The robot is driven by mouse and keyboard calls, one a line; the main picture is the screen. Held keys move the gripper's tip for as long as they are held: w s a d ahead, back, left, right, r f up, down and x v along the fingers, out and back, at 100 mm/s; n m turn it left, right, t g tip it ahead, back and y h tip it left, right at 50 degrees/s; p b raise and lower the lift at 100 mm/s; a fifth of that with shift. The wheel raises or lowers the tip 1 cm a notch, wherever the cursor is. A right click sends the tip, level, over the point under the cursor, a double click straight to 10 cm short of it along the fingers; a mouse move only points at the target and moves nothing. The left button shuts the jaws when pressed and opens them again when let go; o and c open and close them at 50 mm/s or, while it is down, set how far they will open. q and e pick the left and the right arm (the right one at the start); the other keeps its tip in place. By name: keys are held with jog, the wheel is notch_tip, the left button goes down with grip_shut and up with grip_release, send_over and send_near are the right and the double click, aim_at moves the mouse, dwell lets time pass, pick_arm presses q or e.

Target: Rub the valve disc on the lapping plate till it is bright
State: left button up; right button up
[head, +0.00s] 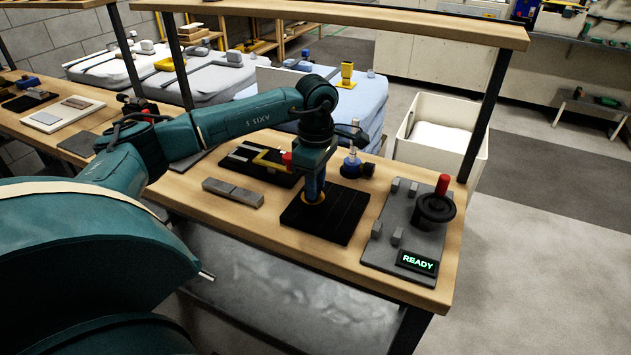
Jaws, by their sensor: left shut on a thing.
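The lapping plate (342,226) is a flat black square near the front of the wooden bench. My left gripper (314,190) points straight down over its left-middle part and is shut on the valve disc (314,199). Only a small brassy-yellow edge of the disc shows at the fingertips, low on the plate. It looks to be touching the plate, but the contact and the disc's underside are hidden. I cannot tell how bright its face is. My right gripper is not in view.
A grey panel (408,221) with a red-topped knob (437,205) and a lit READY display (417,263) lies to the right. A small blue fitting (356,166) stands behind the plate. A dark shelf post (484,105) rises at the back right.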

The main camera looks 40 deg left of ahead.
pick_arm(q)
jog(key=shift+w+d+p, duration=0.1)
jog(key=shift+w+d, duration=0.15)
jog(key=shift+d, duration=0.9)
jog(key=shift+w+d+p, duration=0.1)
jog(key=shift+w+d, duration=0.2)
jog(key=shift+d, duration=0.8)
jog(key=shift+w+d+p, duration=0.1)
jog(key=shift+w+d, duration=0.15)
jog(key=shift+d, duration=0.9)
jog(key=shift+a, duration=0.1)
jog(key=shift+s+a+b, duration=0.15)
jog(key=shift+s+a, duration=0.15)
jog(key=shift+a, duration=0.85)
jog(key=shift+s+a+b, duration=0.15)
jog(key=shift+s+a, duration=0.1)
jog(key=shift+a, duration=0.95)
jog(key=shift+s+a+b, duration=0.15)
jog(key=shift+s+a, duration=0.15)
jog(key=shift+a, duration=0.85)
notch_tip(320, 180, up, 6)
jog(key=p, duration=0.4)
jog(key=shift+r+p, duration=0.1)
jog(key=shift+p, duration=0.2)
